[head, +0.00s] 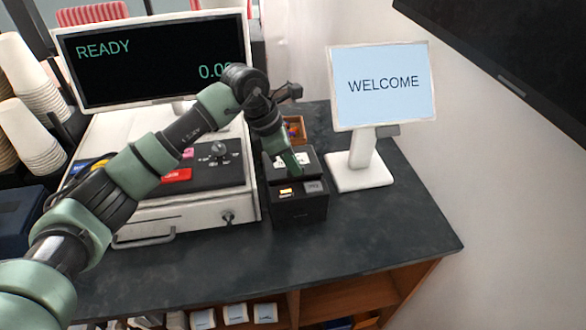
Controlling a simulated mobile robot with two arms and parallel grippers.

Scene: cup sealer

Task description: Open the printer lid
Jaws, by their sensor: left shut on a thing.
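The printer (300,208) is a small black box on the dark counter, right of the cash register. Its front has a lit yellow button and a grey button. My left arm reaches over the register from the left, and my left gripper (291,170) points down at the top of the printer. The gripper is shut on the printer lid (312,160), a dark panel with a white patch. The fingertips partly cover the lid, so I cannot tell how far it is raised. My right gripper is not in view.
The register (190,209) with a READY display (150,58) stands close on the left. A WELCOME screen (383,84) on a white stand (359,176) is close on the right. Paper cup stacks (28,75) stand far left. The counter front (380,235) is clear.

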